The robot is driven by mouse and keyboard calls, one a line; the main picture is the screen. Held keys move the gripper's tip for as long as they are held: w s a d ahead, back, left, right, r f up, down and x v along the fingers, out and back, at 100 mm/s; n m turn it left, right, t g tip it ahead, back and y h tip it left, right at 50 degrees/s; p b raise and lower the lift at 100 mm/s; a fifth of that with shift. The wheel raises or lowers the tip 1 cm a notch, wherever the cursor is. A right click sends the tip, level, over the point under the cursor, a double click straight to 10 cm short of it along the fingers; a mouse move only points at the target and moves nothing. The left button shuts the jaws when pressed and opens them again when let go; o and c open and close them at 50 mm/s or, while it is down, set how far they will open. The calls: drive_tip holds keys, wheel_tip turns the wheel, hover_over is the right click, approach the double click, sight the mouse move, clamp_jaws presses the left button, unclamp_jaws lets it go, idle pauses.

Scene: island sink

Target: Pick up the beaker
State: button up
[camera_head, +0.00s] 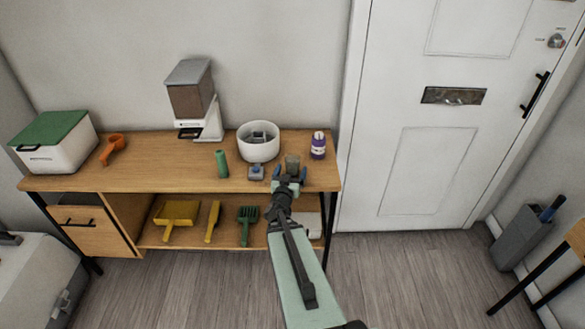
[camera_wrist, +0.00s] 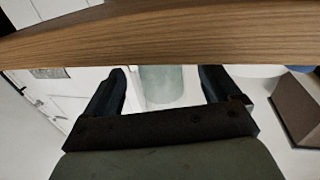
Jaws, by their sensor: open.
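The beaker (camera_head: 292,161) looks like a small translucent cup and stands near the front right of the wooden table. My gripper (camera_head: 290,173) is at the table's front edge, just in front of the beaker, with its fingers apart. In the wrist view a pale greenish see-through cylinder, which appears to be the beaker (camera_wrist: 163,88), shows between the two dark fingers of my gripper (camera_wrist: 163,72). A gap shows on both sides of it, and the fingers do not grip it.
The wooden table (camera_head: 145,177) also holds a white bowl (camera_head: 245,149) behind left of the beaker, a purple jar (camera_head: 318,147) to its right, a small blue-grey item (camera_head: 256,173) and a green cylinder (camera_head: 221,163) to its left. A dispenser (camera_head: 190,95) stands farther left.

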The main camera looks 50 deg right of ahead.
drive_tip(key=shift+x, duration=2.5)
drive_tip(key=shift+c, duration=0.3)
drive_tip(key=c, duration=1)
drive_tip(key=shift+r, duration=0.25)
drive_tip(key=shift+c, duration=0.2)
wheel_tip(320, 180, up, 9)
drive_tip(key=shift+r, duration=0.3)
